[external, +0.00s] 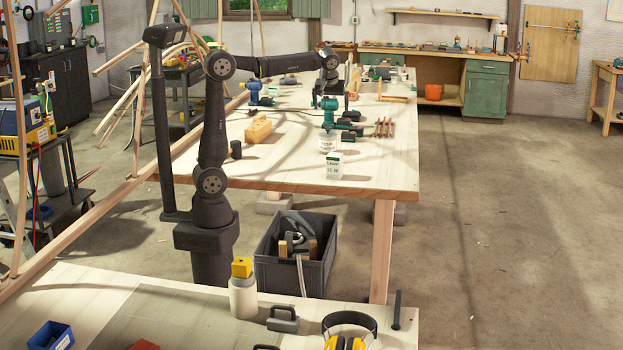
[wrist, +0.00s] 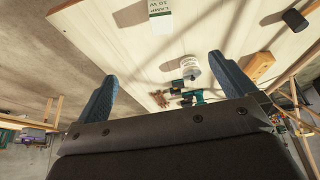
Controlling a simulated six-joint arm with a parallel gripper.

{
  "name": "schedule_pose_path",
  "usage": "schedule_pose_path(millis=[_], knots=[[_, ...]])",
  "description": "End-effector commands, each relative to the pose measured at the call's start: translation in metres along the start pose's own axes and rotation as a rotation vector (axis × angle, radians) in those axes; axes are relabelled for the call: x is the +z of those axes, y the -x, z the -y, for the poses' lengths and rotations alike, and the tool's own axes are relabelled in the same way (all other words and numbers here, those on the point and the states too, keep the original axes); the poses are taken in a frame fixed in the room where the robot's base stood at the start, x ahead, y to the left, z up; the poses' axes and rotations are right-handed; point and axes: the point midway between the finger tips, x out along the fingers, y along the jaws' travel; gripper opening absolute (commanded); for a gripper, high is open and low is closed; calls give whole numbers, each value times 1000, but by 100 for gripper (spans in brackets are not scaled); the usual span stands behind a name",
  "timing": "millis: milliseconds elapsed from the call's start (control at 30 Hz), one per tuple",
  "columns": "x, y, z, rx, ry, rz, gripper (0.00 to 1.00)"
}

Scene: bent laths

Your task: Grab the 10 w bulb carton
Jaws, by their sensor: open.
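The bulb carton (external: 334,166) is a small white box with a green top band and lamp lettering. It stands near the table's front edge in the external view. In the wrist view the carton (wrist: 160,12) shows at the top edge, partly cut off, with "LAMP 10 W" readable. My gripper (wrist: 162,68) is open, its two blue-grey fingers spread wide with nothing between them. In the external view my gripper (external: 328,98) hangs above the table, farther back than the carton and apart from it.
A white tub (external: 327,143) stands just behind the carton. A teal drill (external: 337,125) and brown sticks (external: 384,128) lie farther back. A wooden block (external: 258,130) and black cylinder (external: 236,149) are at left. The table (external: 385,170) is clear right of the carton.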

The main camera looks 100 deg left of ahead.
Motion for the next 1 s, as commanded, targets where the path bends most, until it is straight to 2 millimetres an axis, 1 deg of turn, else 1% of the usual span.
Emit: schedule_pose_path(millis=[233,267,333,367,567,667,767,1000], knots=[[0,0,0,0,0,0,100],[0,0,0,0,0,0,98],[0,0,0,0,0,0,84],[0,0,0,0,0,0,82],[0,0,0,0,0,0,82],[-2,-5,0,-5,-3,11,82],[-10,-27,-2,-20,-21,60,82],[-44,-114,1,-20,-94,275,82]])
